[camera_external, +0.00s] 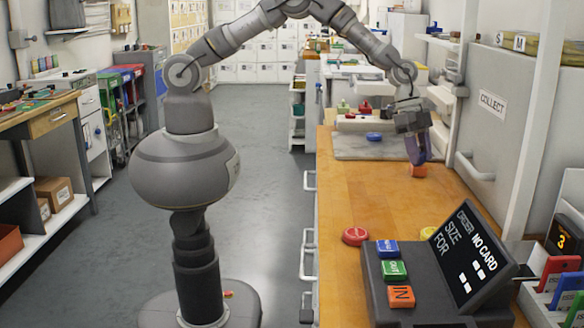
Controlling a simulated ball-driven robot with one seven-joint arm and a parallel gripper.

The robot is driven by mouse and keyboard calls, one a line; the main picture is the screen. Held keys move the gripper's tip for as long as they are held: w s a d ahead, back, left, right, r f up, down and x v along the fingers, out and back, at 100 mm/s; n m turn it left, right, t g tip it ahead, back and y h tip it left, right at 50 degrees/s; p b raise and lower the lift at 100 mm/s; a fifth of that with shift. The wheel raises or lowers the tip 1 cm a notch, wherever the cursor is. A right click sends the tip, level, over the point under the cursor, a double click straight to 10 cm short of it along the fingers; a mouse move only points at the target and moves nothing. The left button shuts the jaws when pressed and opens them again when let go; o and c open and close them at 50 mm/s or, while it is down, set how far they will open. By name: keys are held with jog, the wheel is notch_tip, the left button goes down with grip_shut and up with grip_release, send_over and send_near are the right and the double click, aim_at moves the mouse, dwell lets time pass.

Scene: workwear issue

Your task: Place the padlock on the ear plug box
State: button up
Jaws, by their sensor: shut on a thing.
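My gripper (416,150) points down over the wooden counter, right of the grey mat, its fingers closed. A small orange-red block (418,171) shows at the fingertips, close to the counter top; I cannot tell whether it touches the counter. It is too small to tell whether this block is the padlock or the ear plug box. No shackle can be made out, and the fingers hide part of what is between them. I cannot pick out the other of the two for sure.
A grey mat (350,146) with a blue round thing (374,137) lies behind left of my gripper. In front stand a red button (355,236) and a dark console (418,275) with coloured keys. The wall with the COLLECT sign (492,104) is at the right. The middle of the wooden counter (365,195) is clear.

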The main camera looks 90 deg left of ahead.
jog(key=shift+f, duration=0.15)
jog(key=o, duration=1.1)
jog(key=p+v, duration=0.2)
jog(key=v, duration=1)
jog(key=shift+p, duration=0.3)
jog(key=shift+w+r, duration=0.1)
jog(key=shift+r, duration=0.1)
